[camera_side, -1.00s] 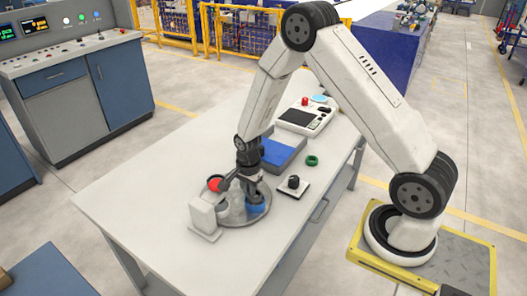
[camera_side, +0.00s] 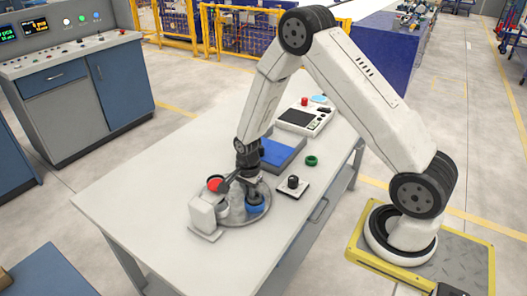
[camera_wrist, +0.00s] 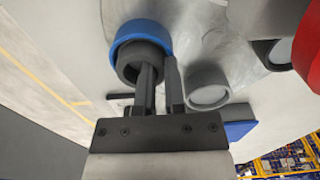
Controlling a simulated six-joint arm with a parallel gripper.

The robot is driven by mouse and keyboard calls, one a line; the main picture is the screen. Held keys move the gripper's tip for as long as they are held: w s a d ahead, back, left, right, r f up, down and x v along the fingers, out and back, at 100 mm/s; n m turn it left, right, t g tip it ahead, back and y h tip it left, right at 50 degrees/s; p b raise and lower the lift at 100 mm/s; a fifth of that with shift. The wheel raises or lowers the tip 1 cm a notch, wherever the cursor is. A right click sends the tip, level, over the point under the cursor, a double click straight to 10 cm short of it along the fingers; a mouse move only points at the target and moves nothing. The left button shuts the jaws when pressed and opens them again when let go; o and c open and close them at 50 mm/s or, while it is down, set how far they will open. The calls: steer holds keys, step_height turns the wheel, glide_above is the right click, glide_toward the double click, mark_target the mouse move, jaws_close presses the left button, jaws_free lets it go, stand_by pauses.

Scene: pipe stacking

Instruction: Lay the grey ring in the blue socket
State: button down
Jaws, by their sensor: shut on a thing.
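The dark grey ring (camera_wrist: 128,67) shows in the wrist view at the mouth of the blue socket (camera_wrist: 127,33), overlapping its near side. I cannot tell whether it is seated inside. My gripper (camera_wrist: 160,75) is shut on the ring's wall, with one finger at the hole and the other outside. In the side view, my gripper (camera_side: 250,178) is over the right part of the round plate, with the blue socket (camera_side: 256,209) just below it. The ring is small and partly hidden by the fingers there.
The round plate (camera_side: 235,216) also bears a grey socket (camera_wrist: 208,90) and a red part (camera_side: 214,184). A white block (camera_side: 203,213) stands at its left. A dark knob on a pad (camera_side: 292,183), a green ring (camera_side: 311,161) and a blue-lined tray (camera_side: 277,152) lie to the right and behind.

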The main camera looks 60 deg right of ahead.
steer(key=shift+s+f, duration=0.1)
steer(key=shift+f, duration=0.4)
steer(key=c, duration=0.7)
jaws_free()
steer(key=shift+r, duration=0.75)
step_height(320, 180, up, 12)
steer(key=s+a+r+n+t, duration=0.1)
steer(key=s+a+r+n, duration=0.1)
steer(key=s+n, duration=0.4)
steer(key=s+a+r+n+t, duration=0.1)
steer(key=s+a+n, duration=0.4)
steer(key=n, duration=0.7)
steer(key=shift+s+r+t, duration=0.3)
steer(key=shift+s+r, duration=0.1)
steer(key=shift+s, duration=0.1)
